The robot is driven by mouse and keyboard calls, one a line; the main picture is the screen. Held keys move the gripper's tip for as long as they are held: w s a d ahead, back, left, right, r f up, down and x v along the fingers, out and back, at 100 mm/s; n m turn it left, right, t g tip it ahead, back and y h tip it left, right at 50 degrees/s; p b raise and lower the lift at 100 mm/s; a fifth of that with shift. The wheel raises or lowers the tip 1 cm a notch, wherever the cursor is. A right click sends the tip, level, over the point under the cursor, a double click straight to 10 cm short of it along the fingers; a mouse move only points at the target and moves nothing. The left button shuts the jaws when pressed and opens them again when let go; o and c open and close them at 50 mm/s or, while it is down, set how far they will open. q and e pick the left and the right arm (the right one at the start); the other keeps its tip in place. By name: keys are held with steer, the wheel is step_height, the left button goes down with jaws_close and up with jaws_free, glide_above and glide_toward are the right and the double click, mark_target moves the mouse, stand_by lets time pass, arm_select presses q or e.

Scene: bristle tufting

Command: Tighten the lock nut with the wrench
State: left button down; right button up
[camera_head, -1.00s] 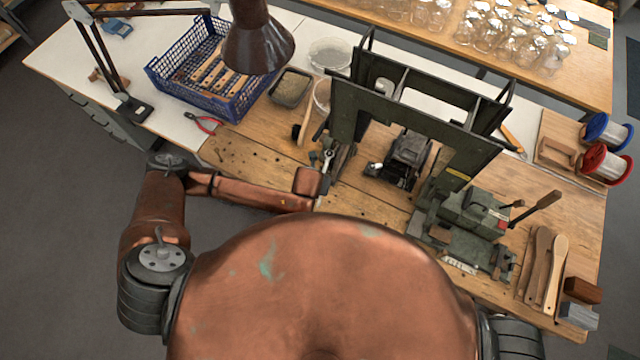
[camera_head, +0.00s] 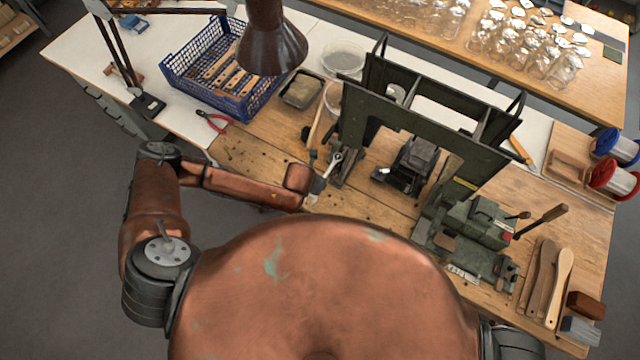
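A small silver wrench (camera_head: 335,161) shows at the left foot of the green machine frame (camera_head: 372,105), tilted with its head up and to the right. My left gripper (camera_head: 319,184) is at the lower end of the wrench and appears shut on it. The fingers are small and partly hidden by my wrist. The lock nut is too small to make out, so I cannot tell whether the wrench head is around it. My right gripper is out of view.
A wooden-handled tool (camera_head: 318,118) lies close behind the wrench. A blue crate (camera_head: 185,85), red pliers (camera_head: 212,122) and a grey tray (camera_head: 302,91) stand to the left. A green vise-like device (camera_head: 470,228) and wooden paddles (camera_head: 546,280) are to the right.

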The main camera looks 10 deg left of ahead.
arm_select(q)
steer(key=w+a+m+g+h+p, duration=0.1)
steer(key=w+a+m+h+p, duration=0.1)
steer(key=w+a+m, duration=0.3)
steer(key=shift+a+m+g+p, duration=0.3)
steer(key=shift+a+m+p, duration=0.55)
steer(key=shift+a+m, duration=0.2)
stand_by(1.4)
steer(key=shift+s+d+n+p, duration=0.5)
steer(key=shift+s+n+p, duration=0.15)
steer(key=shift+n+p, duration=0.1)
steer(key=shift+r, duration=0.1)
steer(key=shift+r+p, duration=0.35)
steer(key=shift+r, duration=2.6)
